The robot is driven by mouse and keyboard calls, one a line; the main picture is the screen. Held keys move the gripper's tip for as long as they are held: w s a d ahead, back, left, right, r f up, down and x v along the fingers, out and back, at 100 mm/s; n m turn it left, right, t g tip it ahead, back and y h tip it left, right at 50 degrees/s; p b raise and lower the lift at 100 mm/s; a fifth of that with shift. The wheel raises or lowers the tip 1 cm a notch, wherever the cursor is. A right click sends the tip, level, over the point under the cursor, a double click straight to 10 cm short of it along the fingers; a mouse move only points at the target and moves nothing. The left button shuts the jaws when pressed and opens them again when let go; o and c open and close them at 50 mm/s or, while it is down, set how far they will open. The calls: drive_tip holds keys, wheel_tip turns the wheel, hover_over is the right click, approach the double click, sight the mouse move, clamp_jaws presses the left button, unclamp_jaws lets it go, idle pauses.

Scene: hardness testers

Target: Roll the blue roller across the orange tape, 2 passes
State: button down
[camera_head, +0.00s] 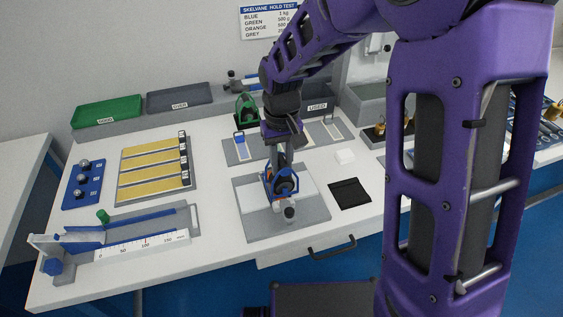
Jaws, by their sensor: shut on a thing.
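My gripper (281,166) points down over the grey test plate (250,231) in the middle of the bench. It is shut on the blue roller (287,184), whose blue body shows just below the fingers. A grey round knob (289,212) sticks out from the roller's near side. The roller is low over the plate's pale panel; I cannot tell whether it touches. The rest of the tape is hidden behind the roller and gripper, or too small to make out.
A green roller (246,108) stands behind. A yellow-strip board (154,166) and a ruler jig (120,243) are left. My purple arm covers much of the right.

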drive_tip(key=shift+r+p, duration=2.1)
drive_tip(key=shift+r, duration=0.9)
